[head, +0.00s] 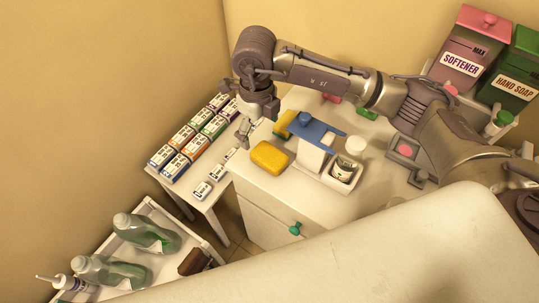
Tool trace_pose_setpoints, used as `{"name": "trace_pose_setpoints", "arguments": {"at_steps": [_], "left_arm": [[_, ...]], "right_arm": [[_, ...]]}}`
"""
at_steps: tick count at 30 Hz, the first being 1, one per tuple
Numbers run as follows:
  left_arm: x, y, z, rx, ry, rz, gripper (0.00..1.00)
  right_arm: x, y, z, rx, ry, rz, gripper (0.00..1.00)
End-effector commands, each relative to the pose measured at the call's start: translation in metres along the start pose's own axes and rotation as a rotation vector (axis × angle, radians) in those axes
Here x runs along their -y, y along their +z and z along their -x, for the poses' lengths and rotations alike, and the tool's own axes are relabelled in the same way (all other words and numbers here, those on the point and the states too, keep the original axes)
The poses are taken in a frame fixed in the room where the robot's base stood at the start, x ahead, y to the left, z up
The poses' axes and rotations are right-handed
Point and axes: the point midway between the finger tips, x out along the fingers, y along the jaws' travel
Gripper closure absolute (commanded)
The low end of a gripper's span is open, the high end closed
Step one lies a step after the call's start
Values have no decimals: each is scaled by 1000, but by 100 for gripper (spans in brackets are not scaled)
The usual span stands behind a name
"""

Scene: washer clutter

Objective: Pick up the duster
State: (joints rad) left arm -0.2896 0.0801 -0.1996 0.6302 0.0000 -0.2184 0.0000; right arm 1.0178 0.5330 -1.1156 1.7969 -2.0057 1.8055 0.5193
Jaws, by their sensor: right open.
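My right arm reaches in from the right. Its gripper (244,130) points down near the left edge of the white cabinet top, open, with nothing seen between its fingers. I cannot make out a clear duster. A brown object (195,262) lies at the right end of the low white tray, partly hidden by the pale surface in front, and I cannot tell what it is. A yellow sponge-like block (269,157) lies on the cabinet, right of and below the gripper, apart from it. My left gripper is not in view.
A white stand with a blue top (313,131) and a jar (346,168) stand beside the yellow block. Small boxes (201,135) fill a side table. Green bottles (145,234) lie in the tray. Softener (463,58) and hand soap (511,76) containers stand at the back right.

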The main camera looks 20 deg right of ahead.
Motion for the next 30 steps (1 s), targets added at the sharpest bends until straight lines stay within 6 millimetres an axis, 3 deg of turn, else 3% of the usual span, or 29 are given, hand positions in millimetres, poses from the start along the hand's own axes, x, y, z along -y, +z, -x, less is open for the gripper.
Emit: {"name": "trace_pose_setpoints", "arguments": {"at_steps": [3, 9, 16, 21, 29, 30], "left_arm": [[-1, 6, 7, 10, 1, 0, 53], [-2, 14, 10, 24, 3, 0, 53], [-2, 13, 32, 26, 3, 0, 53], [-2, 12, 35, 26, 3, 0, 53], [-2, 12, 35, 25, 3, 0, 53], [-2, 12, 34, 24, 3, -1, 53]], "right_arm": [[0, -1, -19, -3, 0, -2, 6], [0, -1, -34, -1, -1, 0, 6], [6, -12, -60, -5, 1, -2, 6], [6, -11, -82, -2, 0, -1, 6], [6, -10, -86, 1, -1, 0, 6], [6, -10, -86, 1, -1, 0, 11]]}}
